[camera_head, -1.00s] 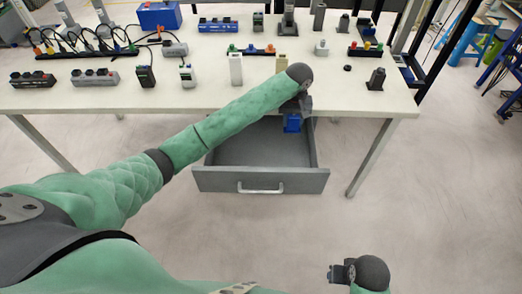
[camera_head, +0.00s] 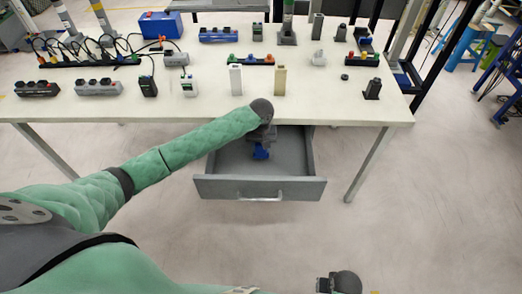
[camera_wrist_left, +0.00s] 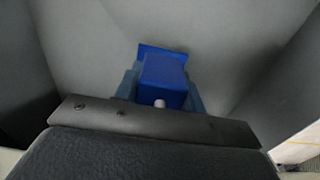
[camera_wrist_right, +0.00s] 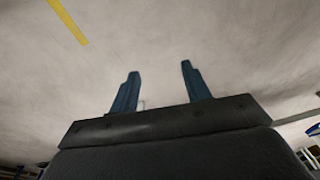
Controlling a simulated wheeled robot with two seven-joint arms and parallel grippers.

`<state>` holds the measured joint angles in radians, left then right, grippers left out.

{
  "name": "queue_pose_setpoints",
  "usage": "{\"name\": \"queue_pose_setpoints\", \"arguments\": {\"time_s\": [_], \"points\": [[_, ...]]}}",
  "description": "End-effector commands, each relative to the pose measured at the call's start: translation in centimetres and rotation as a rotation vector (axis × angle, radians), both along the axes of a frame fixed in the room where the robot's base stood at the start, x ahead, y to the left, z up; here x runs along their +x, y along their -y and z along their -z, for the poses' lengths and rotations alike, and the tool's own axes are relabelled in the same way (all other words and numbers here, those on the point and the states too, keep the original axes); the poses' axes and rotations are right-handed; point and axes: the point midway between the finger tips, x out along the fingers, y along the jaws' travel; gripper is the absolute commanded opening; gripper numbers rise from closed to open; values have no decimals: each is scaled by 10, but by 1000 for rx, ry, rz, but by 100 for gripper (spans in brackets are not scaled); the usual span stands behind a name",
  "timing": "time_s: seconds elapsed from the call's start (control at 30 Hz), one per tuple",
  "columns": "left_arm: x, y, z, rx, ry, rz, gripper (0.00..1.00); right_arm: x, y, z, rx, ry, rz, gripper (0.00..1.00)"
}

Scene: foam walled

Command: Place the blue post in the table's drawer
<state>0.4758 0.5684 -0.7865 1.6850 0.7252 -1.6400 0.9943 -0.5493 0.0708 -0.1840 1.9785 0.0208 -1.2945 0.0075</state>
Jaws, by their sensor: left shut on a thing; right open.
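The blue post (camera_head: 260,155) is in my left gripper (camera_head: 262,144), above the floor of the open grey drawer (camera_head: 259,188) under the table. In the left wrist view the blue post (camera_wrist_left: 163,78) sits between the two fingers of the left gripper (camera_wrist_left: 160,90), with grey drawer walls around it. I cannot tell whether the post touches the drawer floor. My right gripper (camera_wrist_right: 160,90) is open and empty over bare floor in the right wrist view. It shows at the bottom of the head view (camera_head: 324,284), away from the drawer.
The white table (camera_head: 330,110) holds several power strips, sockets and small devices. A blue box (camera_head: 160,25) stands at its back left. The drawer looks otherwise empty. The table leg (camera_head: 370,162) stands right of the drawer. Floor in front is clear.

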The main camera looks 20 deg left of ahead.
Motion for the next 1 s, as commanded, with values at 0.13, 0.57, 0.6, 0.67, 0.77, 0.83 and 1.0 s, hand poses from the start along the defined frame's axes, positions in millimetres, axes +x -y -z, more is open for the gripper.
{"name": "queue_pose_setpoints", "arguments": {"time_s": [0.13,0.57,0.6,0.67,0.77,0.83,1.0], "points": [[-1,0,17,1,-3,-1,10,-4,3,21,-5,-4,0,48],[0,0,30,1,-1,0,10,-6,4,35,-5,-2,0,48],[0,0,30,1,-1,0,10,-6,4,35,-5,-2,0,48],[0,0,30,1,-1,0,10,-6,4,36,-6,-3,0,48],[-1,0,32,1,-1,0,42,-7,4,38,-7,-3,1,48],[0,0,32,1,-1,0,56,-7,4,39,-6,-4,0,48],[0,0,32,1,-1,0,62,-6,4,38,-5,-2,1,48]]}}
